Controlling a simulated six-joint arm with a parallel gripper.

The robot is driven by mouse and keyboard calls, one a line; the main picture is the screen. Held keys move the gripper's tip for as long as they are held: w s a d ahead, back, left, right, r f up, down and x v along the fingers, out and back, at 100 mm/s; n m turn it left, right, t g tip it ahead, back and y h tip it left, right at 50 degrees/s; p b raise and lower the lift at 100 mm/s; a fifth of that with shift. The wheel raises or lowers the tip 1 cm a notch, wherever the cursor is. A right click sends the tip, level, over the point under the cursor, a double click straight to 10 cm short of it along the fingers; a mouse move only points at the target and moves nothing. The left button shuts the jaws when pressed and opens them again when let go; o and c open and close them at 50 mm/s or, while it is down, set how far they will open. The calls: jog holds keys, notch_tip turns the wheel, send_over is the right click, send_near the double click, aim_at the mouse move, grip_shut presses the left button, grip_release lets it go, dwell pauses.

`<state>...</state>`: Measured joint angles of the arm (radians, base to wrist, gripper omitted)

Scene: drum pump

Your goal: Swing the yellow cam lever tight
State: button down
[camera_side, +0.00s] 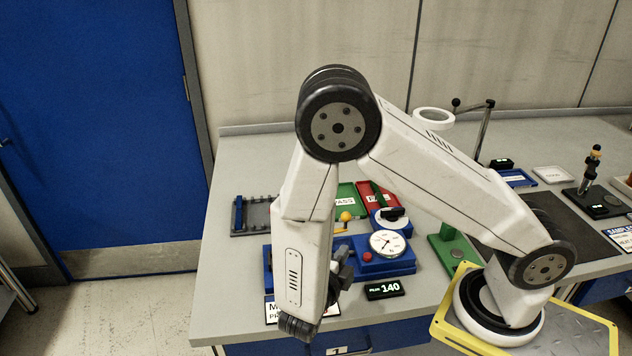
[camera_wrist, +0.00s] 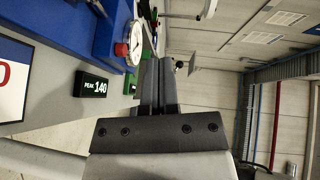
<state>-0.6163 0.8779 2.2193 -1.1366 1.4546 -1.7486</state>
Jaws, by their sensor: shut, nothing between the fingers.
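A yellow ball knob (camera_side: 346,216), which looks like the end of the cam lever, shows in the side view just right of my forearm, behind the blue pump block (camera_side: 400,265). The rest of the lever is mostly hidden, so I cannot tell its angle. The lever does not show in the wrist view. My gripper (camera_side: 343,256) is partly hidden by my arm in the side view. It is in front of the knob, near the left part of the blue block. In the wrist view my gripper (camera_wrist: 158,62) has its dark fingers together and empty.
A round white gauge (camera_side: 388,243) and a red button (camera_side: 367,256) sit on the block. A black display (camera_side: 385,289) reading 140 stands in front. A grey rack (camera_side: 257,216), a green tray (camera_side: 347,196) and a red tray (camera_side: 370,190) lie behind. The bench's left side is clear.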

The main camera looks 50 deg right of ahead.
aim_at(348, 217)
jog(key=x, duration=0.7)
jog(key=shift+d, duration=0.35)
jog(key=shift+w+d+f, duration=0.15)
jog(key=shift+w+d, duration=0.25)
jog(key=shift+w, duration=0.1)
jog(key=shift+w+d+f, duration=0.15)
jog(key=shift+w+d, duration=0.25)
jog(key=shift+w, duration=0.1)
jog(key=shift+w+d+f, duration=0.15)
jog(key=shift+w+d, duration=0.3)
jog(key=shift+w, duration=0.25)
jog(key=shift+w+d, duration=0.2)
jog(key=shift+d, duration=0.5)
jog(key=n+t, duration=0.1)
jog(key=t, duration=0.1)
jog(key=w+d+n+t+y, duration=0.1)
jog(key=n+t, duration=0.1)
jog(key=shift+d, duration=0.15)
jog(key=shift+w+d, duration=0.4)
jog(key=shift+w, duration=0.35)
jog(key=shift+w+d, duration=0.35)
jog(key=shift+w, duration=0.35)
jog(key=shift+s, duration=0.15)
